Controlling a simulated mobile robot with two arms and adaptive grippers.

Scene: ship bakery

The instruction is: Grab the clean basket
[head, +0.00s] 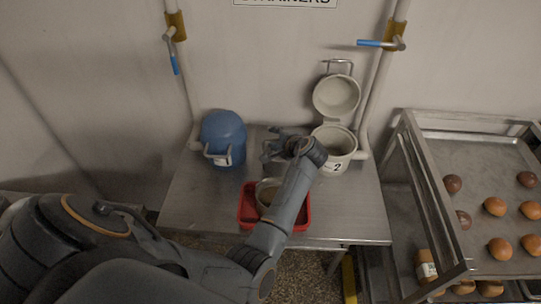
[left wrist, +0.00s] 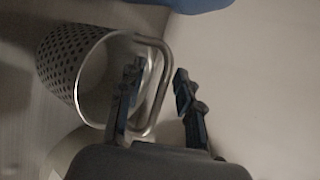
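A perforated metal basket (left wrist: 72,68) with a wire handle (left wrist: 163,85) fills the left of the left wrist view. In the head view its place at the back of the table is largely covered by my left gripper (head: 277,142). That gripper (left wrist: 157,92) is open. One finger overlaps the handle's loop and the other is on its wall side, with the handle bar between them. Contact cannot be told. A second basket (head: 268,190) sits in a red tray (head: 246,222) at the table's front, partly behind my forearm. My right gripper is out of view.
A blue container marked 1 (head: 224,132) stands left on the metal table (head: 192,200). A white container marked 2 (head: 343,157), lid open, stands right. The wall is close behind. A rack (head: 452,225) with buns stands at the right.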

